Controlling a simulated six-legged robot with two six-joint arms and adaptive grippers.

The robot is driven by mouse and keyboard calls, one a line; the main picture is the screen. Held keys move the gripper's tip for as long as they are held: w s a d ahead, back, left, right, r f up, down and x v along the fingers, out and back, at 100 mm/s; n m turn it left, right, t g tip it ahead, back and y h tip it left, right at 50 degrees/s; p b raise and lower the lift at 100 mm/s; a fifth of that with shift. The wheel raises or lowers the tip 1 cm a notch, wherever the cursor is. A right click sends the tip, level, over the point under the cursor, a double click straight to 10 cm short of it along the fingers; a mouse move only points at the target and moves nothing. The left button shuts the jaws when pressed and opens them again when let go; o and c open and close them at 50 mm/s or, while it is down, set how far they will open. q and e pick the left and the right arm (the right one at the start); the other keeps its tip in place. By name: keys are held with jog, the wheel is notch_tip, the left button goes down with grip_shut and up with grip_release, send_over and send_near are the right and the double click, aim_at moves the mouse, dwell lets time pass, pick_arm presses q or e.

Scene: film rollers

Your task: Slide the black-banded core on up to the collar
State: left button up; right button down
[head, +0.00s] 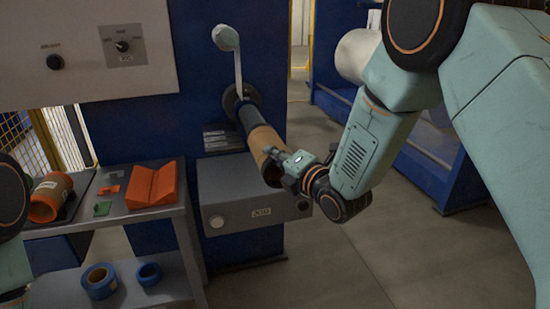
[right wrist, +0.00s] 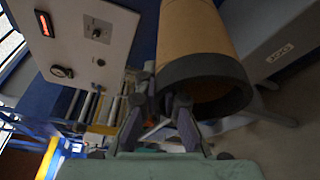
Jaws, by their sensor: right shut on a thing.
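The cardboard core (head: 263,142) is a brown tube around the outer part of the dark shaft (head: 249,117). Its black band (right wrist: 208,77) rings the near end in the right wrist view. The dark collar (head: 231,101) is at the machine face, with bare shaft between it and the core. My right gripper (head: 284,167) is shut on the core's near end; it also shows in the right wrist view (right wrist: 165,100), with its fingers at the banded rim. Only part of my left arm shows at the left edge; its gripper is out of view.
A grey box (head: 250,203) marked JOG lies under the shaft. A lever with a pale roller (head: 226,38) rises above it. At left, a shelf holds an orange V-block (head: 153,185) and another roll (head: 50,196). Blue rings (head: 99,280) lie below. Open floor is at right.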

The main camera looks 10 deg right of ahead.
aim_at(256, 134)
jog(key=shift+w+b, duration=0.4)
jog(key=shift+w, duration=1.1)
jog(key=shift+w, duration=0.1)
jog(key=shift+w+a+b, duration=0.1)
jog(key=shift+w+b, duration=0.55)
jog(key=shift+w, duration=0.95)
jog(key=shift+w, duration=0.1)
jog(key=shift+w+b, duration=0.4)
jog(key=shift+w, duration=0.5)
jog(key=shift+w+a+r+b, duration=0.1)
jog(key=shift+w+b, duration=0.2)
jog(key=shift+w, duration=0.25)
jog(key=c, duration=1.5)
grip_release()
jog(key=shift+o, duration=0.4)
jog(key=shift+w+f, duration=0.2)
jog(key=shift+s, duration=0.15)
